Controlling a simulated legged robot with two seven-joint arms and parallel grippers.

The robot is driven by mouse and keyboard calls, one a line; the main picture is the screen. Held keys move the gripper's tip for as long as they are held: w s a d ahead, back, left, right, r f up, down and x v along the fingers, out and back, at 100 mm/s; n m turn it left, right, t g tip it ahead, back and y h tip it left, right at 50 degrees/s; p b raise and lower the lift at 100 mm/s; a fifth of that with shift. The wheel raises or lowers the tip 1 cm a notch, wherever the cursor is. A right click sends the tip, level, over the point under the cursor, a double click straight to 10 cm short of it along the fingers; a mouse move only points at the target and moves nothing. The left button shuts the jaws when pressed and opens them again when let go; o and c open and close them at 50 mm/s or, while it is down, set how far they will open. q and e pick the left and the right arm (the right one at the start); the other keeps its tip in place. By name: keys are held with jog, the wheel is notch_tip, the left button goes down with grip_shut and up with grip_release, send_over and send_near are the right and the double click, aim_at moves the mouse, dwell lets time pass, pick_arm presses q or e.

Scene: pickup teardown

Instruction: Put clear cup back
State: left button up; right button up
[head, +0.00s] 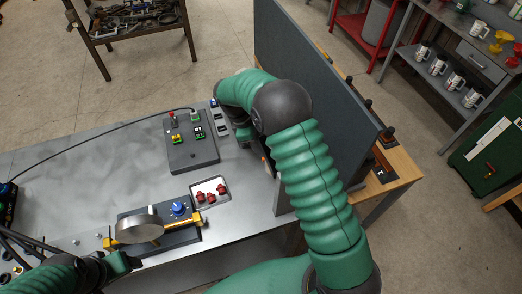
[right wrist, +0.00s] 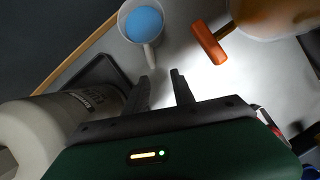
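A pale round cup (right wrist: 128,24) with a blue inside and a handle pointing toward me is at the top of the right wrist view; I cannot tell for sure that it is clear. My right gripper (right wrist: 159,75) is open, with nothing between its two dark fingers. The cup's handle end is just ahead of the left finger, with a small gap visible. In the head view my right arm hides the cup, and its gripper is mostly hidden beside the grey panel. My left gripper (head: 125,262) is low at the left, near the front edge of the metal table; its fingers are unclear.
Close to the right gripper are a large white bottle (right wrist: 45,130), a dark tray (right wrist: 100,72) and an orange-handled object (right wrist: 209,42). A tall grey panel (head: 318,85) stands right of the arm. On the table (head: 70,165) are a button box (head: 190,152), a tray of red parts (head: 209,182) and a fixture (head: 183,237).

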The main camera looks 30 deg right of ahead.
jog(key=d+v, duration=0.1)
jog(key=v, duration=0.7)
jog(key=shift+r, duration=0.35)
jog(key=shift+w+a+r, duration=0.1)
jog(key=shift+a, duration=0.25)
jog(key=shift+d, duration=0.25)
jog(key=shift+a, duration=0.15)
dwell(0.4)
dwell(0.5)
